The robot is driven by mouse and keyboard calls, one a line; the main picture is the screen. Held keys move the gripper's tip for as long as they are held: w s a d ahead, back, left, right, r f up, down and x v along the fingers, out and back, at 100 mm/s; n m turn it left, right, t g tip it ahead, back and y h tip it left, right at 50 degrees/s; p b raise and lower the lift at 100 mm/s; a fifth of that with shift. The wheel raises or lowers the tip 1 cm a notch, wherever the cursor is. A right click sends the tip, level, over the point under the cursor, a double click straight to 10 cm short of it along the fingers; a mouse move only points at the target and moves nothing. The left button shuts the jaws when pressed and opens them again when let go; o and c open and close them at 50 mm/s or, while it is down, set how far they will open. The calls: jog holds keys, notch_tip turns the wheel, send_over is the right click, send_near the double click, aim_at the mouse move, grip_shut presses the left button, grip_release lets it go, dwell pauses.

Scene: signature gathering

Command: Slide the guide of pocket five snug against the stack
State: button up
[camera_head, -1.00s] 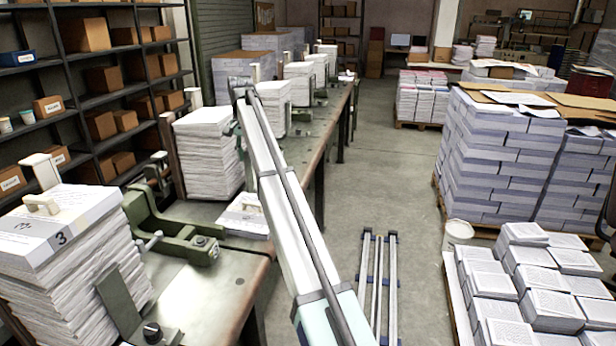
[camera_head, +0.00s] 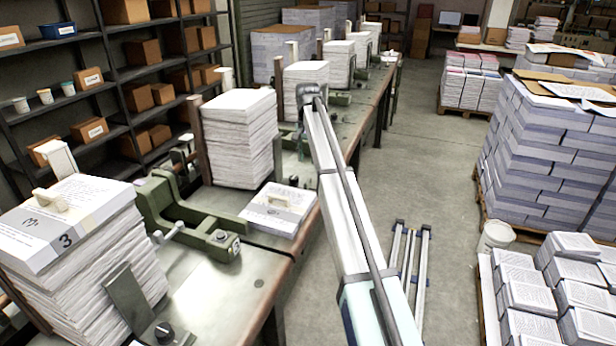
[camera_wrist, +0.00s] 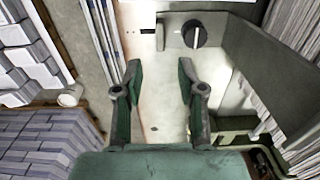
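In the wrist view my gripper (camera_wrist: 160,78) is open and empty, its two green fingers apart above a pale bench surface. A black knob (camera_wrist: 194,34) with a white mark lies ahead of the right finger. A grey-green guide plate (camera_wrist: 268,68) stands to the right of the fingers, apart from them. A paper stack (camera_wrist: 298,30) stands beyond the plate; I cannot tell the gap between them. No number five is readable.
The bench (camera_head: 240,290) also carries a stack marked 3 (camera_head: 85,262), a tall stack (camera_head: 238,140) and a low stack (camera_head: 278,210). Shelves (camera_head: 115,95) stand left.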

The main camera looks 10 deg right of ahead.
aim_at(308, 181)
notch_tip(308, 181, down, 10)
jog(key=shift+r+p, duration=0.15)
jog(key=shift+p, duration=1)
grip_shut()
